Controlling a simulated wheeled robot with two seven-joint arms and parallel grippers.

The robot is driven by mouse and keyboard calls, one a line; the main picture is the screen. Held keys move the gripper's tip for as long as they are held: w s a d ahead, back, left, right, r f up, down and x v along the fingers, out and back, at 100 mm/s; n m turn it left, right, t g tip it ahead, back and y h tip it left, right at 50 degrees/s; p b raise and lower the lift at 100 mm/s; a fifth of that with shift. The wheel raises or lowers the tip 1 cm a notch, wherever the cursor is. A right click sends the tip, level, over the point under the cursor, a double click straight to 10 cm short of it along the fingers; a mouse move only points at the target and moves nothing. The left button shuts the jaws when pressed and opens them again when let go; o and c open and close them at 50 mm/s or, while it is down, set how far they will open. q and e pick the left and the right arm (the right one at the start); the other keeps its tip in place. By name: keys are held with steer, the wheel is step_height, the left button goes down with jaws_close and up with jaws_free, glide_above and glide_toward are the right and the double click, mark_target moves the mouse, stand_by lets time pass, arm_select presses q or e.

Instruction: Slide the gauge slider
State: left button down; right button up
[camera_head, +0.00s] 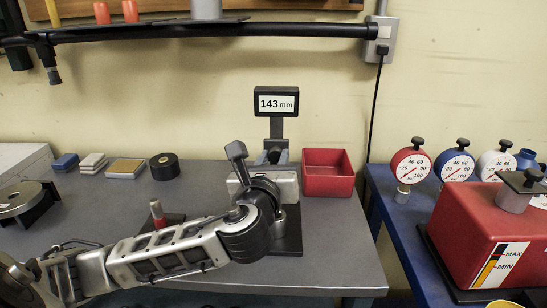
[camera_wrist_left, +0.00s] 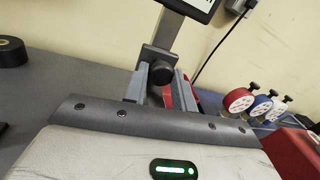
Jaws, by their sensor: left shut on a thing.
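The gauge stands on the grey bench with its display (camera_head: 276,102) reading 143 mm, on an upright post (camera_head: 277,128). The display's lower edge and post also show in the wrist view, with a dark knob (camera_wrist_left: 155,62) low on the post. My left gripper (camera_head: 272,156) reaches in front of the post. In the wrist view its two grey fingers (camera_wrist_left: 160,85) are shut on the slider at this dark knob. Its wrist hides much of the gauge's lower part; the dark base plate (camera_head: 288,238) shows beside it. My right gripper is not in view.
A red open bin (camera_head: 328,174) stands close right of the gauge. Black tape (camera_head: 164,166) and small blocks (camera_head: 126,168) lie at the back left. Dial gauges (camera_head: 411,164) stand on a blue bench at right.

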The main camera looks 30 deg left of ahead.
arm_select(q)
steer(key=shift+r, duration=0.4)
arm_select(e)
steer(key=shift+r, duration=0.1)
arm_select(q)
steer(key=c, duration=1.1)
jaws_free()
steer(key=shift+c, duration=0.2)
steer(key=shift+d+f, duration=0.1)
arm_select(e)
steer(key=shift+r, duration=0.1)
